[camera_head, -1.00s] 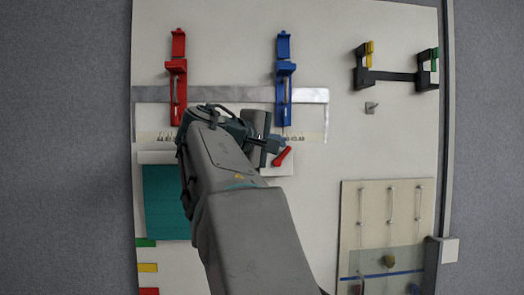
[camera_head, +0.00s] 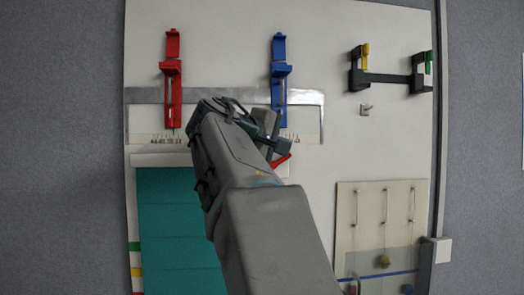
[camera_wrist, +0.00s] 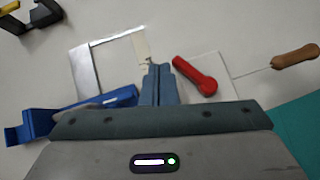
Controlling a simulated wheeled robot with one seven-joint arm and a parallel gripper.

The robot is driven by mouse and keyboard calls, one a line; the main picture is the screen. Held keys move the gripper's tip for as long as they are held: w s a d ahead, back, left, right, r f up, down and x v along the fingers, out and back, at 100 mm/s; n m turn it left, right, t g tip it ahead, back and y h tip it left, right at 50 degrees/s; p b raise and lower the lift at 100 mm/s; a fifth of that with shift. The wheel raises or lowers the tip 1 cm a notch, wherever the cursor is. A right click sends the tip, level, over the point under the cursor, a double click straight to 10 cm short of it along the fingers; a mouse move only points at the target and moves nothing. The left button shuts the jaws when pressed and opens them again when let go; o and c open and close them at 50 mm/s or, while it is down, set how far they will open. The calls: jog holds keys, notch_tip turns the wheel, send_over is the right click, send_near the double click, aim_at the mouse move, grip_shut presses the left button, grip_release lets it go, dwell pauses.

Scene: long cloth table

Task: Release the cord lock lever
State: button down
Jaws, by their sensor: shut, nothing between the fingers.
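The red cord lock lever (camera_head: 281,161) shows just below my gripper (camera_head: 284,148) in the head view, partly hidden by it. In the wrist view the whole red lever (camera_wrist: 196,76) lies tilted just right of my gripper's fingertips (camera_wrist: 158,70). The fingers are together with nothing between them. The lever looks close to the fingers, but I cannot tell whether they touch. The teal blind (camera_head: 175,235) hangs from the white strip at left and runs to the bottom edge of the head view. A wooden handle on a thin cord (camera_wrist: 295,58) is at the wrist view's right.
A red holder (camera_head: 172,85) and a blue holder (camera_head: 279,80) stand above on the metal frame (camera_head: 225,97). A black bracket (camera_head: 390,77) is at upper right, and a panel with thin rods (camera_head: 372,215) at lower right.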

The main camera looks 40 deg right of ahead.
jog(key=s+a+r+p, duration=0.2)
jog(key=s+a+r, duration=0.1)
jog(key=a+r, duration=0.5)
jog(key=shift+a+r, duration=0.3)
jog(key=shift+r, duration=0.4)
